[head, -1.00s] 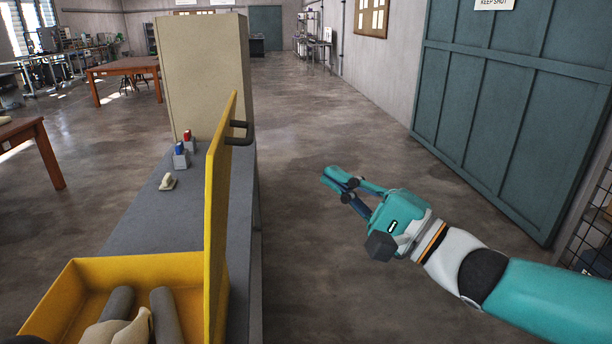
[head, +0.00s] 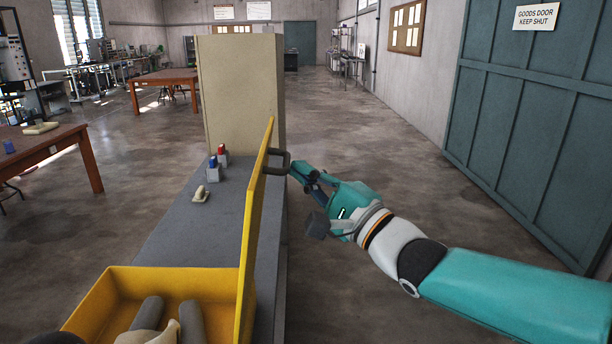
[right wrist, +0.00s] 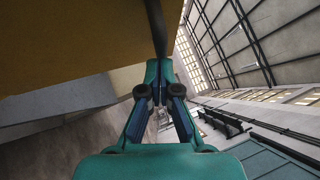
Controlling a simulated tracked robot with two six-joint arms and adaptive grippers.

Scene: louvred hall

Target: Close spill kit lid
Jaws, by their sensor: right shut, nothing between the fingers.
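The yellow spill kit box (head: 118,290) stands open on a grey bench, with grey rolls (head: 148,313) and a beige item in it. Its yellow lid (head: 255,225) stands up nearly vertical along the box's right side. A dark handle (head: 278,162) sticks out from the lid's right face near the top. My right gripper (head: 300,173) is shut and empty, its tips right by the handle; I cannot tell if they touch. In the right wrist view the lid (right wrist: 75,40) fills the upper left and the dark handle (right wrist: 156,28) is just beyond the fingertips (right wrist: 160,68). My left gripper is not in view.
Open floor (head: 400,180) lies right of the bench, up to the goods door (head: 530,130).

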